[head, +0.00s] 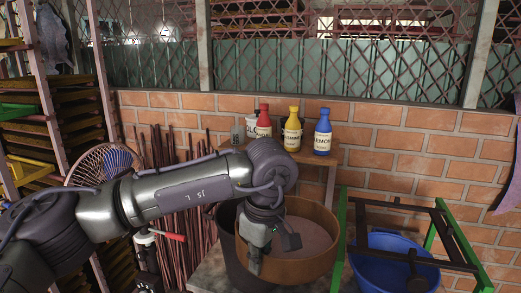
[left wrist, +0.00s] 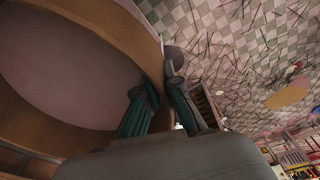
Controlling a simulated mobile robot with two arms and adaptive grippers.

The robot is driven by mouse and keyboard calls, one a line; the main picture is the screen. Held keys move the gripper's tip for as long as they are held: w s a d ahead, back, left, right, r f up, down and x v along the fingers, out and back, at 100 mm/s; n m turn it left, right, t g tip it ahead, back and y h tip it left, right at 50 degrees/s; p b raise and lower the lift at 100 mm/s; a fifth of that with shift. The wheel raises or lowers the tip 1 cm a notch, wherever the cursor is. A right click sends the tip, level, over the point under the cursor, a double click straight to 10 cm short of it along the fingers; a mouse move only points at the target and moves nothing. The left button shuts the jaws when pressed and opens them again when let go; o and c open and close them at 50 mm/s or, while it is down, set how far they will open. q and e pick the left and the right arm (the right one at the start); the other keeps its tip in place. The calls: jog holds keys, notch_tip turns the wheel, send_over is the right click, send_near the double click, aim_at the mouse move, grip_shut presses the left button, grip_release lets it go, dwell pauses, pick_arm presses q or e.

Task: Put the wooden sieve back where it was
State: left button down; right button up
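The wooden sieve (head: 318,271) is a round, light-brown hoop with a pale pinkish mesh. In the left wrist view the sieve's rim (left wrist: 135,28) runs between the two dark-green fingers (left wrist: 160,100), one inside the hoop and one outside. The gripper appears shut on this rim. What lies under the sieve is mostly hidden. My right gripper does not show.
A dark tub (head: 228,250) is left of the sieve. A blue basin (head: 385,270) under a green-and-black frame (head: 444,228) stands to the right. Red, yellow and blue bottles (head: 323,133) stand on a wooden table behind. A fan (head: 88,165) and thin sticks are at the left.

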pick_arm(q)
jog(key=s+a+f+m, duration=0.4)
jog(key=s+a+m, duration=0.1)
jog(key=a, duration=0.4)
jog(key=s+a+f+m+h, duration=0.1)
jog(key=s+a+f+m, duration=0.3)
jog(key=a, duration=0.5)
jog(key=shift+s+a+f+m, duration=0.2)
jog(key=shift+s+f+m, duration=0.1)
jog(key=shift+s+m, duration=0.4)
jog(key=shift+w, duration=0.25)
